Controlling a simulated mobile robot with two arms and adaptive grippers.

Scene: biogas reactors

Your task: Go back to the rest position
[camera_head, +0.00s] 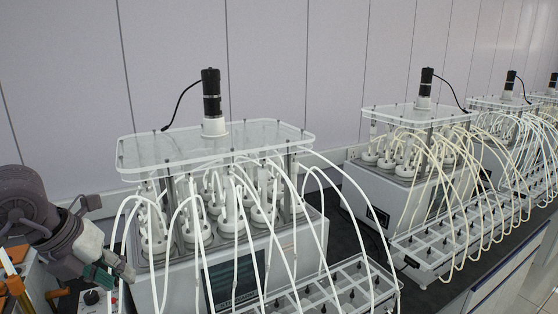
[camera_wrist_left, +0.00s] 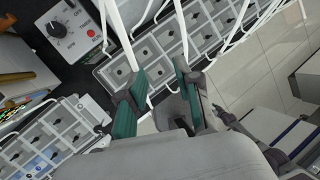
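My left gripper (camera_head: 112,270) is at the lower left in the head view, beside the left end of the nearest reactor unit (camera_head: 250,240). In the left wrist view the left gripper's two green-padded fingers (camera_wrist_left: 160,72) stand apart with nothing held between them. White tubes and a grey bottle rack (camera_wrist_left: 180,40) show beyond the fingers; I cannot tell how close the tubes are to them.
Looping white tubes run from the reactor's bottles to the front rack (camera_head: 345,285). A control box with a black knob (camera_wrist_left: 57,28) stands near my left gripper. More reactor units (camera_head: 415,150) line the bench to the right. Open tiled floor (camera_wrist_left: 260,75) lies beyond the bench.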

